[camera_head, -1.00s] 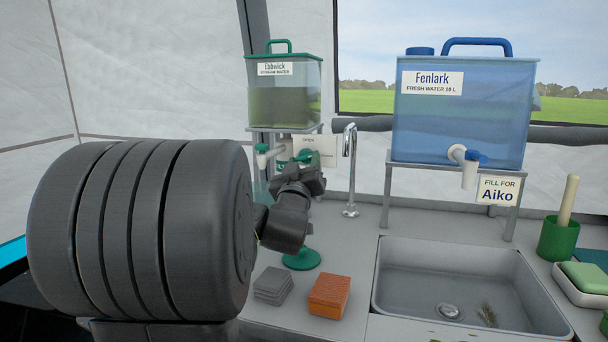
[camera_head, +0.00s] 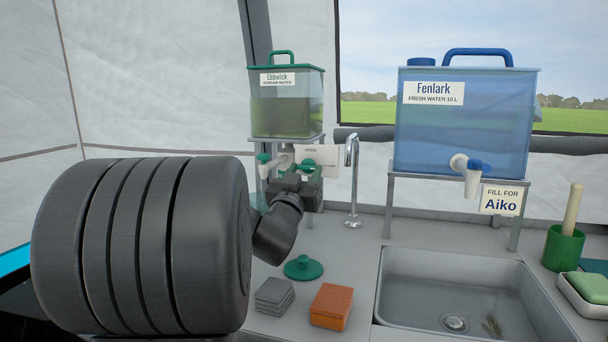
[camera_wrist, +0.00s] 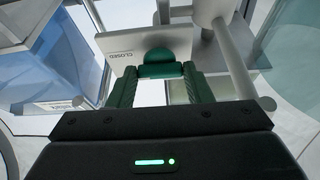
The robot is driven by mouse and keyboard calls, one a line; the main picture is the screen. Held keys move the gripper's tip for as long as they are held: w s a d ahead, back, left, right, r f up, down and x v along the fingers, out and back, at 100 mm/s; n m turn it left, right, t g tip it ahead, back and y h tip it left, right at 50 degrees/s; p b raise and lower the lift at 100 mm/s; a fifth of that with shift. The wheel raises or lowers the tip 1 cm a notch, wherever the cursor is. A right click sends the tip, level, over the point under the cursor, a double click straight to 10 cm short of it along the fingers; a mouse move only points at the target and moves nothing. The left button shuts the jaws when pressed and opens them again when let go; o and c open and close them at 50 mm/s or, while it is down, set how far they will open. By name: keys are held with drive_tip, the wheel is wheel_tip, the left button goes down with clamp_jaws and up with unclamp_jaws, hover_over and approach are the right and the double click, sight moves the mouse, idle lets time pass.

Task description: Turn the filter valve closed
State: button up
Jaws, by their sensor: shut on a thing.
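The green filter valve handle (camera_head: 308,163) sits below and in front of the Ebbwick stream-water tank (camera_head: 287,110). My gripper (camera_head: 306,174) is at the handle, largely hiding the valve body. In the wrist view, my gripper (camera_wrist: 161,78) has its two green fingers on either side of the green handle (camera_wrist: 162,58), shut on it. Behind the handle is a white plate (camera_wrist: 145,40), which reads CLOSED upside down at its left part. This plate also shows in the head view (camera_head: 318,154), where its print is too small to read surely.
A green-levered tap (camera_head: 264,157) is just left of the valve. A metal faucet (camera_head: 352,180) stands close on the right. The Fenlark water tank (camera_head: 465,125), a sink (camera_head: 450,285), a green lid (camera_head: 304,268), grey pads (camera_head: 274,296) and an orange sponge (camera_head: 331,306) are around the counter.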

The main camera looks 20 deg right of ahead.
drive_tip(key=o, duration=1)
wheel_tip(320, 180, up, 10)
drive_tip(key=p, duration=0.4)
drive_tip(key=shift+p, duration=0.3)
wheel_tip(320, 180, down, 10)
drive_tip(key=b, duration=0.5)
drive_tip(key=shift+f, duration=0.25)
drive_tip(key=shift+r+n, duration=0.2)
drive_tip(key=shift+n, duration=0.2)
